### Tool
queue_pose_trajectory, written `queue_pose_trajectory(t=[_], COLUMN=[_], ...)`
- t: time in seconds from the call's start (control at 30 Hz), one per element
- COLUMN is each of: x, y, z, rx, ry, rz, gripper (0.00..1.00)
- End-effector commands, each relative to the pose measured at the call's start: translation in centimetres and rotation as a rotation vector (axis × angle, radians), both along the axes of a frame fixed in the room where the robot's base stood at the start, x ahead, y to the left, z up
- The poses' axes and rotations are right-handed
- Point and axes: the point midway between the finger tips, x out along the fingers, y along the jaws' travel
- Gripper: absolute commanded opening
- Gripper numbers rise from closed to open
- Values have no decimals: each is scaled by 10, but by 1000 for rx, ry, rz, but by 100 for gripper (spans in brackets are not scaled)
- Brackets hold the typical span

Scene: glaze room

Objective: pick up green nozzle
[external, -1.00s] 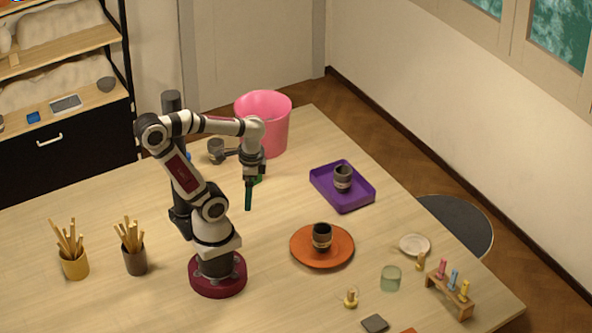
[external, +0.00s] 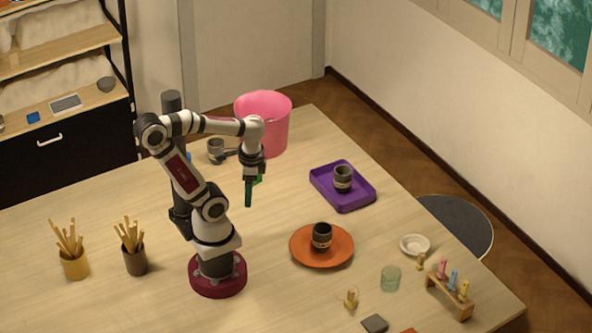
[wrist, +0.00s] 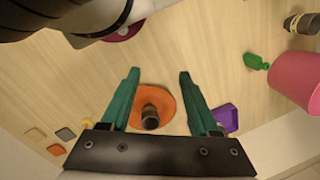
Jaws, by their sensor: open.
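The green nozzle (wrist: 257,61) lies on the table beside the pink bucket in the wrist view, at the upper right and outside the span of my jaws. In the external view the green nozzle (external: 258,180) is partly hidden behind my fingers. My gripper (external: 248,203) points down in the air over the table. In the wrist view my gripper (wrist: 157,72) has its two teal fingers wide apart with nothing between the tips.
The pink bucket (external: 268,130) stands behind my gripper, with a grey cup (external: 215,150) to its left. A purple tray (external: 345,205) and an orange plate (external: 305,259), each with a cup, are to the right. A small rack (external: 449,294) holds coloured pieces.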

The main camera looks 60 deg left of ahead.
Motion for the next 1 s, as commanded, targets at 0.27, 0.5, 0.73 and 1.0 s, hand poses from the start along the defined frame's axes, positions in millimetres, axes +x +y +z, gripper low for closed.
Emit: queue_pose_trajectory(t=[0.27,0.5,0.73,1.0], x=[8,88,63,26], y=[9,188,276,258], z=[-2,-54,-143,-142], rx=[17,233,-2,-283], ry=[-16,-303,-751,-1234], rz=[31,258,311,508], gripper=[62,62,62,62])
